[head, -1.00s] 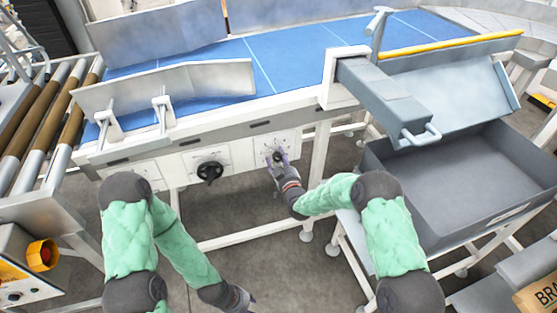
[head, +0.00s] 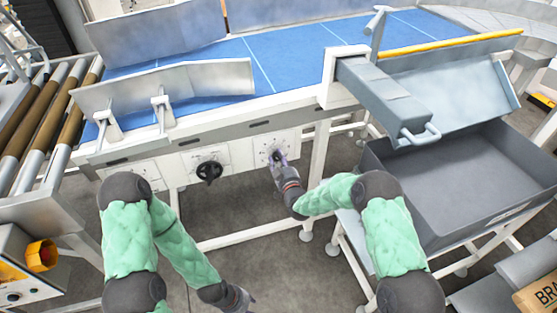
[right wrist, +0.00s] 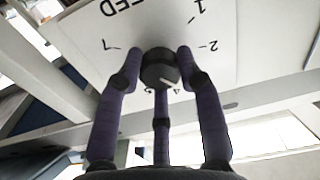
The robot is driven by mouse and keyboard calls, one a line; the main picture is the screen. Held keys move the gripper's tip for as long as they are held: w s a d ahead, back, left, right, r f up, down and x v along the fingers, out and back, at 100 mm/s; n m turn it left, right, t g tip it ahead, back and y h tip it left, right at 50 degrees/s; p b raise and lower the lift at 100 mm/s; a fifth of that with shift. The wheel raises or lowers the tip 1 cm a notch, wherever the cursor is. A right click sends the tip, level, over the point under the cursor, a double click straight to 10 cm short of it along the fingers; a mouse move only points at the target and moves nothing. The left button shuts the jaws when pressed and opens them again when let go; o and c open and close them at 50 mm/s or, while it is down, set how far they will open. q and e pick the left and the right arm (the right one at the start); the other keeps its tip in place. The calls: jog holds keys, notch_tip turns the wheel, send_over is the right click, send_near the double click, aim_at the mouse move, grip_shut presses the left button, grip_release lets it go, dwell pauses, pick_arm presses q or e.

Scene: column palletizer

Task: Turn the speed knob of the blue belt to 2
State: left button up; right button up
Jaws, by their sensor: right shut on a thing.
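The speed knob (right wrist: 160,68) is small, round and dark, on a white dial plate (right wrist: 215,30) under the blue belt (head: 270,62). The plate's lettering is upside down in the right wrist view. A pale mark on the knob's face points down and right there, towards a partly hidden number, below the 2. My right gripper (head: 279,158) is at the dial, its purple fingers shut around the knob; they also show in the right wrist view (right wrist: 160,75). My left gripper (head: 238,298) hangs low over the floor, away from the panel; its finger opening is unclear.
A larger black knob (head: 210,171) sits on the panel left of the speed dial. A white frame leg (head: 314,175) and a grey bin (head: 470,180) stand to the right. A roller conveyor (head: 45,120) is at the left. Floor below the panel is clear.

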jog(key=shift+w+a+r+n+b, duration=0.1)
jog(key=shift+r+n+b, duration=0.25)
jog(key=shift+n, duration=0.15)
jog(key=shift+n+b, duration=0.7)
jog(key=shift+n, duration=0.5)
jog(key=shift+a+r+n+b, duration=0.15)
jog(key=shift+n+b, duration=0.75)
jog(key=shift+n, duration=1.4)
jog(key=o, duration=1.1)
jog(key=shift+c, duration=0.2)
jog(key=shift+o, duration=0.4)
jog(key=shift+a, duration=0.1)
jog(key=shift+f, duration=0.3)
